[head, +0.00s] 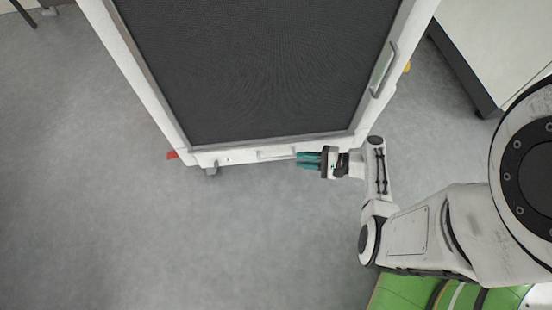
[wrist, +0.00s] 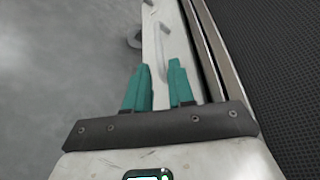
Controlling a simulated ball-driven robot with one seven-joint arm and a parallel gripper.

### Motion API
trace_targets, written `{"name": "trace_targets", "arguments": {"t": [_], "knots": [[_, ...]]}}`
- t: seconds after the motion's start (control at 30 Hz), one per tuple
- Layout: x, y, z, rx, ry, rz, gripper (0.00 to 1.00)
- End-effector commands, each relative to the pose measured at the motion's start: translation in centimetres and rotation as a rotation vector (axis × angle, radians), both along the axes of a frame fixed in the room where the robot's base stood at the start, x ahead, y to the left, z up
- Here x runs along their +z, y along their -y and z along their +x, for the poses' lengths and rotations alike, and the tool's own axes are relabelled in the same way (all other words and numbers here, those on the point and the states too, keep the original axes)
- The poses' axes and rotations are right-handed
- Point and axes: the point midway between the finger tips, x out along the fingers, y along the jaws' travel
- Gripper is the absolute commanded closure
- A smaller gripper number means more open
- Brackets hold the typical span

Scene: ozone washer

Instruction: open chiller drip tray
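The chiller is a white cabinet with a large dark mesh panel (head: 260,70), seen from above in the head view. My gripper (head: 298,160) has teal fingers and is just right of this handle, pointing left along the strip. In the wrist view the fingers (wrist: 157,65) are apart with nothing held between them. The pale handle (wrist: 163,58) shows beyond and between the fingertips; I cannot tell whether they touch it.
Another white cabinet (head: 495,45) stands at the upper right. The grey floor (head: 190,240) in front is clear.

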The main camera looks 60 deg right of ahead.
Motion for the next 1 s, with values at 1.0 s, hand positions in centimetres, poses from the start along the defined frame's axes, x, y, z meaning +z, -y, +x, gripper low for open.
{"name": "trace_targets", "arguments": {"t": [1.0], "knots": [[-1.9,-2.8,8.1,0.003,-0.002,-0.001,0.85]]}}
